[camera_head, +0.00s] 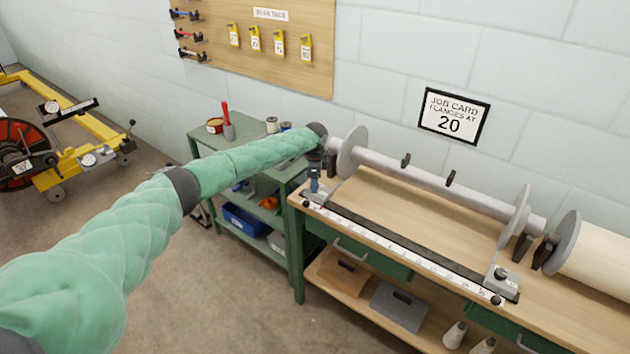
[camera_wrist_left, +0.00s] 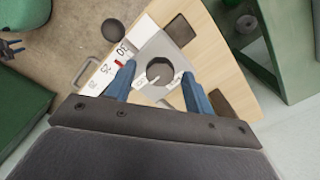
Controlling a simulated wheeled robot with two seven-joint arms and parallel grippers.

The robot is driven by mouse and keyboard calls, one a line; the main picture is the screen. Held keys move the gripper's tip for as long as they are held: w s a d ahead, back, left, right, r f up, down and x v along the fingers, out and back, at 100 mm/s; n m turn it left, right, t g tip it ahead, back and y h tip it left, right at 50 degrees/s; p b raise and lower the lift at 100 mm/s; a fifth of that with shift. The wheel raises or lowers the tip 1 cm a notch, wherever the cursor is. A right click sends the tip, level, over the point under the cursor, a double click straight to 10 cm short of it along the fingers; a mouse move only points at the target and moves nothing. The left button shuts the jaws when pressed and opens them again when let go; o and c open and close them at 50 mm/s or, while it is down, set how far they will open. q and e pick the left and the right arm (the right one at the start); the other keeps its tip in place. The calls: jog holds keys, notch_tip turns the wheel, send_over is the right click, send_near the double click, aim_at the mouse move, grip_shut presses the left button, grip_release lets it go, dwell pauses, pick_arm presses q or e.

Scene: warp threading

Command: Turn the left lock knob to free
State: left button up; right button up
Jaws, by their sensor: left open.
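The left lock knob (camera_wrist_left: 159,71) is a dark round knob with a white pointer mark, on a grey plate (camera_wrist_left: 154,48) with small white labels too small to read. My left gripper (camera_wrist_left: 158,73) is open, with one blue finger on each side of the knob and a gap showing beside it. In the head view my left gripper (camera_head: 315,186) reaches down over the left end of the scale rail (camera_head: 400,250) and largely hides this knob. The right lock knob (camera_head: 501,273) sits on its carriage at the rail's right end. My right gripper is not in view.
A green cart (camera_head: 215,150) stands left of the bench. A large roll (camera_head: 598,255) is at right.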

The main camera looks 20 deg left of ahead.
pick_arm(q)
jog(key=c, duration=1)
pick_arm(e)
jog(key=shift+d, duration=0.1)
